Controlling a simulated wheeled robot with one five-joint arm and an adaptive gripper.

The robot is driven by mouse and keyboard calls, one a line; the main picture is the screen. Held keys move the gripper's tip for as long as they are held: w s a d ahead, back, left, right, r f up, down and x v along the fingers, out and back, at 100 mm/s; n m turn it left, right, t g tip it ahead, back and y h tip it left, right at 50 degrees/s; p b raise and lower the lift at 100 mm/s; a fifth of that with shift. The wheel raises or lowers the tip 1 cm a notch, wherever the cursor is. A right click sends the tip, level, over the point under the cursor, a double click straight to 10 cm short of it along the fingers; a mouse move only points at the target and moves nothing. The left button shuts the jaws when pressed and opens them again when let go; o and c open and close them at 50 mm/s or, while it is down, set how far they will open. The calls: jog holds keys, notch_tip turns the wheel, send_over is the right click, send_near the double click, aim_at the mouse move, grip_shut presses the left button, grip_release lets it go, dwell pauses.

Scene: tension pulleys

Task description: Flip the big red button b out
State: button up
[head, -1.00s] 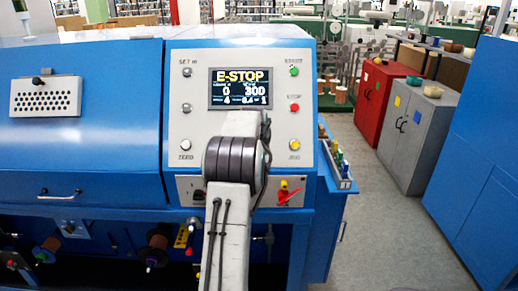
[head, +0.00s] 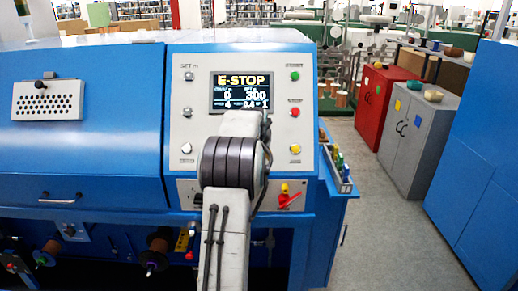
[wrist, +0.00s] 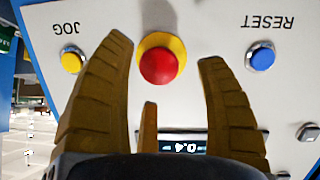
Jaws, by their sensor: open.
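The big red button (wrist: 161,65) sits on a yellow ring on the pale panel, in the upper middle of the wrist view. My gripper (wrist: 165,50) is open. One finger is left of the button, one lower right, and a shorter-looking third below it. The button appears between the fingers, but I cannot tell how far away it is or whether anything touches it. In the head view my arm hides the gripper and the button. The machine's screen (head: 240,92) reads E-STOP.
In the wrist view, a yellow JOG button (wrist: 71,62) is on the left and a blue RESET button (wrist: 261,57) on the right. A red switch handle (head: 290,200) is low on the panel. Red and grey cabinets (head: 416,140) stand beyond a clear floor aisle.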

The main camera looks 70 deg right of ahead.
jog(key=v, duration=0.9)
jog(key=shift+a+r, duration=0.2)
dwell(0.5)
jog(key=s+a+f+m+g+y, duration=0.1)
jog(key=s+a+f+y, duration=0.15)
jog(key=a+f, duration=0.45)
jog(key=s+a+f+m+y, duration=0.1)
jog(key=a+f+m+y, duration=0.1)
jog(key=a+f+y, duration=0.4)
jog(key=w+a+r+n+t, duration=0.1)
jog(key=a+n, duration=0.4)
jog(key=a, duration=0.9)
jog(key=w+a+r+n+t, duration=0.1)
jog(key=w+a+n, duration=0.3)
jog(key=a, duration=1)
jog(key=w+a+r+n+t, duration=0.1)
jog(key=a+n, duration=0.5)
jog(key=a, duration=0.8)
jog(key=shift+w+a, duration=0.4)
jog(key=shift+w, duration=0.4)
jog(key=shift+y, duration=0.25)
